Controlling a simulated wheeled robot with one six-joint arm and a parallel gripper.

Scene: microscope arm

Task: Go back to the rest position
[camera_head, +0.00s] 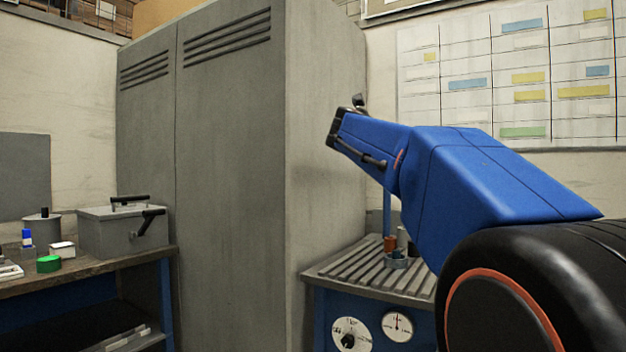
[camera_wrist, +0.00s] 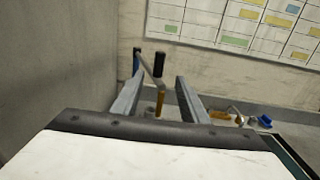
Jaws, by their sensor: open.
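My gripper (camera_wrist: 160,84) shows in the wrist view as two grey fingers spread apart. No object is held between them. Beyond the fingers are a thin grey bar with dark upright ends (camera_wrist: 159,64) and a small brown cylinder (camera_wrist: 160,103), both apart from the fingers as far as I can tell. In the head view my blue arm reaches up and left, in front of the wall chart. The gripper itself is largely hidden there behind the arm.
A tall grey cabinet (camera_head: 230,170) stands left of my arm. A ribbed-top blue unit (camera_head: 345,268) with dials carries small items below my arm. A chart (camera_head: 500,80) hangs behind.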

